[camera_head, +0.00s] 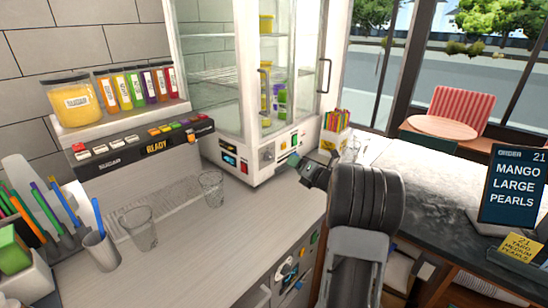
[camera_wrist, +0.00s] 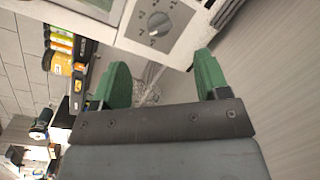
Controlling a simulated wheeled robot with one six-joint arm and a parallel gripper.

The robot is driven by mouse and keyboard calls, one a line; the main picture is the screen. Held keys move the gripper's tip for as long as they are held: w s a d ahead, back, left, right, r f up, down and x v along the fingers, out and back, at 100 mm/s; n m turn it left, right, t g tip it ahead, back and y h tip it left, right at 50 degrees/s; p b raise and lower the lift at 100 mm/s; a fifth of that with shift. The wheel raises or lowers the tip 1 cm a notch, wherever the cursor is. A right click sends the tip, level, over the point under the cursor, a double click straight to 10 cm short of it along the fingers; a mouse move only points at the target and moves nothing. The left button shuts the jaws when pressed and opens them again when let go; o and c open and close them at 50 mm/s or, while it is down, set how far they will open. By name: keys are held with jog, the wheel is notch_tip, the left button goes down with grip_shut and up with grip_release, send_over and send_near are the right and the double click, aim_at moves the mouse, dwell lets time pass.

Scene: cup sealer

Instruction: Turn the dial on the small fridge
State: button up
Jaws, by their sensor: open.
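The small fridge (camera_head: 225,125) is a white glass-doored cabinet on the counter, with a control panel along its lower front. Its dial (camera_head: 267,154) is a round grey knob on that panel. My gripper (camera_head: 300,163) is in front of the panel, to the right of the dial in the head view. In the wrist view its green fingers (camera_wrist: 163,72) are apart with nothing between them. The dial lies beyond the fingertips, not between them.
Clear cups (camera_head: 139,228) stand on the counter left of my arm. A dispenser (camera_head: 145,145) with sugar and colored bottles stands left of the fridge. The order screen (camera_head: 514,185) is at far right.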

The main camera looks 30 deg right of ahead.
aim_at(272, 157)
jog(key=w+a+n+y+p, duration=0.1)
jog(key=w, duration=0.2)
jog(key=w+a+f+n+y+p, duration=0.1)
jog(key=w+p, duration=0.1)
jog(key=w, duration=0.2)
jog(key=w+a+n+p, duration=0.1)
jog(key=w, duration=0.3)
jog(key=shift+w+a+f+n+y, duration=0.1)
jog(key=shift+a+f+n+y, duration=0.05)
jog(key=shift+f+n+y, duration=0.2)
jog(key=c, duration=0.9)
